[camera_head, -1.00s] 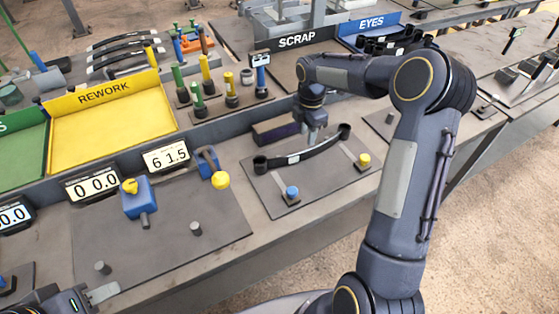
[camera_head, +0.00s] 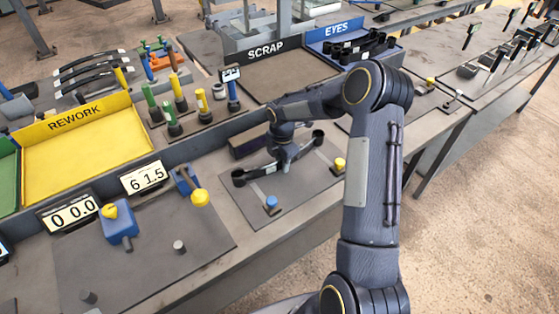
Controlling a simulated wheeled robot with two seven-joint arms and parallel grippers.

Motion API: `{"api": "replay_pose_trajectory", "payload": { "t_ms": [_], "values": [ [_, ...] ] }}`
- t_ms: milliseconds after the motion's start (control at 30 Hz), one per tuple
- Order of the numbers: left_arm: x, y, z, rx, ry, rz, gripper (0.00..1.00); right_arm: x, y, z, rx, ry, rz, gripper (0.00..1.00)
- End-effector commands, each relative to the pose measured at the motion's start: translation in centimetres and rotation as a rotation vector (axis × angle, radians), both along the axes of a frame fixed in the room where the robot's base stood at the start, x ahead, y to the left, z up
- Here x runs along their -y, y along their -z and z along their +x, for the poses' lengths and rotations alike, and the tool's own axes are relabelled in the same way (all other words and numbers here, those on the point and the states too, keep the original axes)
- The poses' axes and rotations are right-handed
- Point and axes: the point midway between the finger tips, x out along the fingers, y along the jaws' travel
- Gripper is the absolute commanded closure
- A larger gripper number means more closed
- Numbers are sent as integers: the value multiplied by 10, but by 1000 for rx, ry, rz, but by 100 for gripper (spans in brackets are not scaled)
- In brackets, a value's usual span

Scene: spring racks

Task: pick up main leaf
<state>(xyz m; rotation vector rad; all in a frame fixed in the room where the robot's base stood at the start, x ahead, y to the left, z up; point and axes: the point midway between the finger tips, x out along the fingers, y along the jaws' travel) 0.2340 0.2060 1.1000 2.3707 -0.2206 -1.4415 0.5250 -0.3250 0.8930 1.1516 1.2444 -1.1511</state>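A dark, curved leaf with a round eye at each end, which fits the main leaf (camera_head: 262,172), lies across a grey plate (camera_head: 300,190) on the bench at the middle. My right gripper (camera_head: 285,163) points down at the leaf's middle and overlaps it in the picture. Its fingers are small and partly hidden by my wrist, so I cannot tell whether they are open or closed around the leaf. My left gripper is not in view.
A blue clamp (camera_head: 271,202) and a yellow clamp (camera_head: 340,164) stand on the plate's near and right sides. A dark block (camera_head: 245,147) lies behind the leaf. The yellow REWORK tray (camera_head: 85,150), SCRAP tray (camera_head: 285,80) and blue EYES bin (camera_head: 335,30) stand behind.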

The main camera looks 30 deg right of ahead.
Motion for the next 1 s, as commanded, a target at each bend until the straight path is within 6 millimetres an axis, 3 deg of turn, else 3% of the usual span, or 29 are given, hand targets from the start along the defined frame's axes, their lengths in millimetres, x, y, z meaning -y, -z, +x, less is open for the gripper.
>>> {"api": "replay_pose_trajectory", "payload": {
  "t_ms": [33,200,667,900,1000],
  "values": [
    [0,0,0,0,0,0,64,0,0,0,0,0,0,79],
    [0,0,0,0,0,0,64,0,0,0,0,0,0,100],
    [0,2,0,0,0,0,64,0,-6,2,6,0,-1,100],
    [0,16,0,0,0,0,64,0,-33,2,10,0,-1,100],
    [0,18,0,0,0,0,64,-2,-48,-11,8,0,-1,100]
  ]
}}
